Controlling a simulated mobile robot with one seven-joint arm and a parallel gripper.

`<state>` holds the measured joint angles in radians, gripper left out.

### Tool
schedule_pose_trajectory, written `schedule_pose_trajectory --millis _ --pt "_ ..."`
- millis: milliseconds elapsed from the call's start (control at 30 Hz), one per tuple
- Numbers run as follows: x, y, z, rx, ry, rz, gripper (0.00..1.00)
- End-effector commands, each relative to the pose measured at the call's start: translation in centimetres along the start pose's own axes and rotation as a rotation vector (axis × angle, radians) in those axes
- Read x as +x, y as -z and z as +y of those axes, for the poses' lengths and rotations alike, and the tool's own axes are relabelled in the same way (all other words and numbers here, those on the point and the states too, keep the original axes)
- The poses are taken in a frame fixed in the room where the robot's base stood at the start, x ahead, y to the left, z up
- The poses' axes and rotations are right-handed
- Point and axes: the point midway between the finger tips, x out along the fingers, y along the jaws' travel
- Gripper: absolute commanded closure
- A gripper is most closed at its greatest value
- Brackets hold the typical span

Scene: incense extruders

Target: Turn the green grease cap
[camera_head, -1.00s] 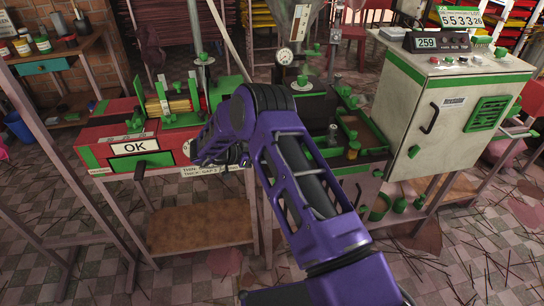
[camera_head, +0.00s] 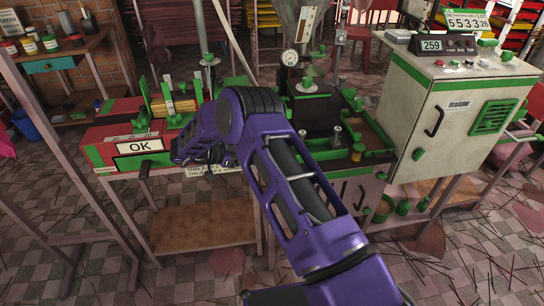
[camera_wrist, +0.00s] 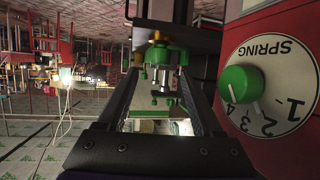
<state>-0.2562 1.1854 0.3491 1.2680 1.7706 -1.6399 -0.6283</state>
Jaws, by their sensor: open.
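Several green caps and knobs show, and I cannot tell for certain which one is the grease cap. In the wrist view, a green fitting with lobes (camera_wrist: 160,56) and a brass-coloured part lies ahead, framed between the fingers of my gripper (camera_wrist: 160,82). My gripper is open, with nothing held between its fingers. In the head view my purple arm hides the gripper and part of the bench.
A SPRING dial with a green knob (camera_wrist: 240,84) stands close on the right in the wrist view. A pale cabinet (camera_head: 455,105) stands at the right. Thin sticks litter the floor.

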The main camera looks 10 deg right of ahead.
Motion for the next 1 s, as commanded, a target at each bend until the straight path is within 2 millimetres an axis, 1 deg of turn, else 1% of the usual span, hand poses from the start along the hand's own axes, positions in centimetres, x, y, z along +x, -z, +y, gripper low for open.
schedule_pose_trajectory --millis 33,200,300,400,500,600,933,1000 --pt "-1.5 0.0 -0.1 0.001 0.004 -0.001 0.32" --pt "-5.6 0.0 0.0 0.000 0.003 -0.002 0.32" --pt "-7.6 0.0 0.0 0.000 0.002 -0.001 0.32" --pt "-9.0 0.0 0.0 0.000 0.000 0.000 0.32" --pt "-10.0 0.0 0.0 0.000 0.000 0.000 0.32" --pt "-10.5 0.0 0.0 0.001 -0.002 0.000 0.32" --pt "-10.6 0.0 -0.1 0.001 0.001 0.001 0.32" --pt "-10.9 0.6 -0.6 0.010 0.029 0.015 0.32"
